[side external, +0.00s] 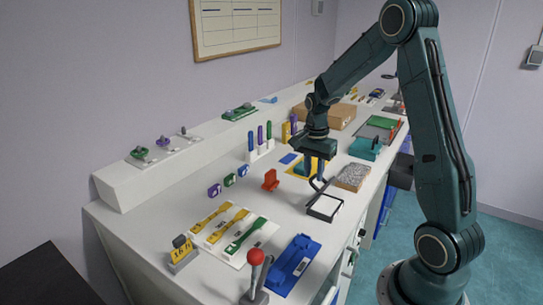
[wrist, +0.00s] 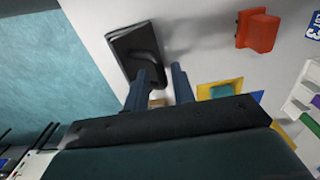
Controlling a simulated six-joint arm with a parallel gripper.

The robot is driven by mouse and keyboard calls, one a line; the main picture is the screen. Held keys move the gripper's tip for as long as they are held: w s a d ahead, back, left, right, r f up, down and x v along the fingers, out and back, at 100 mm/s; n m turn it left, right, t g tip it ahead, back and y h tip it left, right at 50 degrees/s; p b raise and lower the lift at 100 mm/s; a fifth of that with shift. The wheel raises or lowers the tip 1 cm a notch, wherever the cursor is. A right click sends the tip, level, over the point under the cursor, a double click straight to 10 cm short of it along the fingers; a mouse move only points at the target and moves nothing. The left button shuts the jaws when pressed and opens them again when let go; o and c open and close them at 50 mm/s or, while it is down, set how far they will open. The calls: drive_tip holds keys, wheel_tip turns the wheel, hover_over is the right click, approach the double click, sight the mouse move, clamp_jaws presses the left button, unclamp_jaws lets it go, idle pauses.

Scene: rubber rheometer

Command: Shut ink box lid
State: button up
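The ink box (side external: 324,207) is a small black-rimmed box with a white inside, near the front edge of the bench in the side view. Its dark lid (side external: 320,192) appears raised and tilted at the side of the box nearest my gripper. In the wrist view the black lid (wrist: 130,42) shows just beyond the fingertips, with a curved dark part on it. My gripper (side external: 316,172) points down above and behind the box. In the wrist view my gripper (wrist: 160,78) has its two fingers apart with nothing clearly between them. Whether a finger touches the lid I cannot tell.
A red holder (side external: 271,180) stands left of the box; it also shows in the wrist view (wrist: 257,31). A speckled block (side external: 352,177) lies to the right, and a yellow-framed tray (side external: 296,169) behind. A blue device (side external: 291,264) and a red-knobbed lever (side external: 256,258) stand in front.

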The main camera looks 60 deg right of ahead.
sight(328, 185)
clamp_jaws()
drive_tip(key=shift+s, duration=0.15)
drive_tip(key=shift+s+f+t, duration=0.1)
drive_tip(key=shift+s+t, duration=1.45)
drive_tip(key=shift+t, duration=0.25)
drive_tip(key=shift+s+f+t, duration=0.3)
drive_tip(key=shift+s+t, duration=0.4)
drive_tip(key=shift+t, duration=0.2)
drive_tip(key=shift+s+f+t, duration=0.3)
drive_tip(key=shift+s+t, duration=0.4)
drive_tip(key=shift+t, duration=0.2)
drive_tip(key=shift+o, duration=1.3)
unclamp_jaws()
drive_tip(key=shift+s+r, duration=0.1)
drive_tip(key=shift+r, duration=0.05)
